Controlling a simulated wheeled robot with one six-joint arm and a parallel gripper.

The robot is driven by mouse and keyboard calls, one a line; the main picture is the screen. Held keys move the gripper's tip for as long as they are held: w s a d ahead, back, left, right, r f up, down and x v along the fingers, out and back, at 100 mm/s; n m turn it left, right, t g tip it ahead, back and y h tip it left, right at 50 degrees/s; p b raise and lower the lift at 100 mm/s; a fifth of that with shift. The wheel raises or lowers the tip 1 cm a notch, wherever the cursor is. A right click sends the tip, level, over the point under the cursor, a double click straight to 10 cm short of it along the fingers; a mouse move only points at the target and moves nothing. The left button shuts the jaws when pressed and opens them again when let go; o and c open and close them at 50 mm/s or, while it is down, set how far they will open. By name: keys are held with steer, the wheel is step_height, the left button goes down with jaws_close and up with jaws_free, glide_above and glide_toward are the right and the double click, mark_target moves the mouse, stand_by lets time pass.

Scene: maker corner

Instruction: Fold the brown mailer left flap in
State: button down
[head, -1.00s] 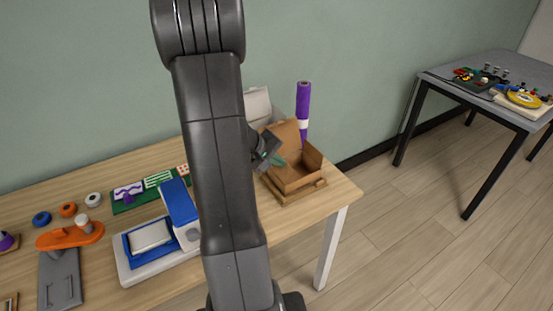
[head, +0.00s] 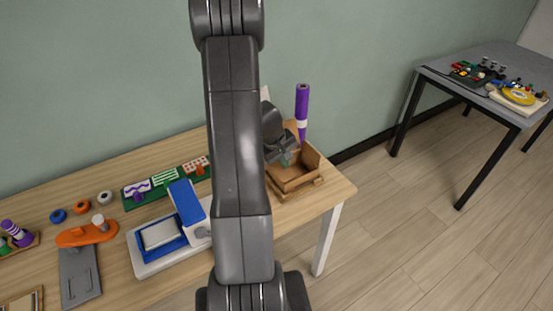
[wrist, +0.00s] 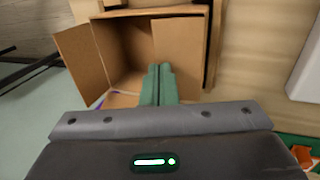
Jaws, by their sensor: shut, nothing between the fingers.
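The brown mailer (head: 292,180) is an open cardboard box on the right end of the workbench. One flap (head: 312,156) stands up at its right side in the head view. My gripper (head: 288,159) is over the box's back left part and hides much of that side, so the left flap cannot be made out there. In the wrist view the box (wrist: 122,45) is open towards me, with a flap (wrist: 80,62) spread out at the picture's left. My green fingers (wrist: 158,72) are shut and empty, in front of the opening. Contact with the cardboard cannot be told.
A green board (head: 165,184) lies further back. The workbench (head: 333,188) has a little bare room right of the box.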

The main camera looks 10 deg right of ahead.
steer(key=shift+w+d+f+b, duration=0.1)
steer(key=shift+d+f+b, duration=0.25)
steer(key=shift+b, duration=0.35)
steer(key=shift+f, duration=0.1)
steer(key=shift+a+b, duration=0.1)
steer(key=shift+b, duration=0.25)
steer(key=shift+s+a+b, duration=0.25)
steer(key=shift+a+b, duration=0.1)
steer(key=shift+a, duration=0.25)
step_height(320, 180, up, 14)
steer(key=p, duration=0.2)
steer(key=shift+p, duration=0.35)
